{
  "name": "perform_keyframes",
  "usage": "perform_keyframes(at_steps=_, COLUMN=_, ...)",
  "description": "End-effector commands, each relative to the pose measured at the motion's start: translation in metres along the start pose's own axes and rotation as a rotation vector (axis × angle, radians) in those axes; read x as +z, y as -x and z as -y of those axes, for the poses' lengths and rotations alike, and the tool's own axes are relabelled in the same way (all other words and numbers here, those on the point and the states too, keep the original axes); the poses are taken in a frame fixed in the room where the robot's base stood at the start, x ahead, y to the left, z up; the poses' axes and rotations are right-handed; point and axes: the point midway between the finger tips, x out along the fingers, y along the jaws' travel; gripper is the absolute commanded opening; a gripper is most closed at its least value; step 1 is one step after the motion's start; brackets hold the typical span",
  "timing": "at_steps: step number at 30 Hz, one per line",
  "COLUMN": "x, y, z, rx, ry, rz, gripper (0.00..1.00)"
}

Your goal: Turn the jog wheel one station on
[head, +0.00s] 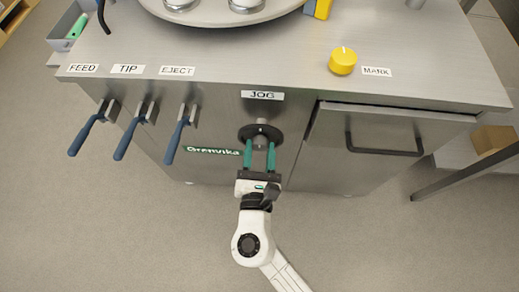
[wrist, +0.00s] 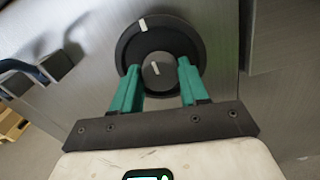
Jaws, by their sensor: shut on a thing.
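The jog wheel (head: 260,132) is a dark round disc with a hub on the front of the steel machine, below the JOG label (head: 262,95). In the wrist view the wheel (wrist: 185,38) shows a white mark on its rim near the top and another white mark on its hub (wrist: 158,70). My gripper (head: 260,148) has green fingers and is at the wheel from the front. In the wrist view my gripper (wrist: 160,75) has one finger on each side of the hub, shut on it.
Three blue-handled levers (head: 130,135) labelled FEED, TIP and EJECT hang left of the wheel. A drawer or door with a dark handle (head: 384,146) is to its right. A yellow knob (head: 343,61) marked MARK sits on top. A round plate (head: 215,14) is at the back.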

Motion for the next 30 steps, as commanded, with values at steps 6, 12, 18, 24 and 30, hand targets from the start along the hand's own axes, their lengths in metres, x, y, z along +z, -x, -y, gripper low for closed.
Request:
perform_keyframes(at_steps=6, x=-0.0013, y=0.0002, z=0.0002, rx=0.000, ry=-0.021, rz=0.000, gripper=0.13)
perform_keyframes(at_steps=12, x=-0.0029, y=0.0003, z=0.0005, rx=0.001, ry=-0.107, rz=0.004, gripper=0.13)
perform_keyframes(at_steps=18, x=-0.0048, y=0.0002, z=0.0013, rx=0.001, ry=-0.263, rz=0.009, gripper=0.13)
perform_keyframes(at_steps=24, x=-0.0054, y=0.0003, z=0.0014, rx=0.002, ry=-0.453, rz=0.014, gripper=0.13)
perform_keyframes(at_steps=30, x=-0.0059, y=0.0004, z=0.0014, rx=0.004, ry=-0.642, rz=0.019, gripper=0.13)
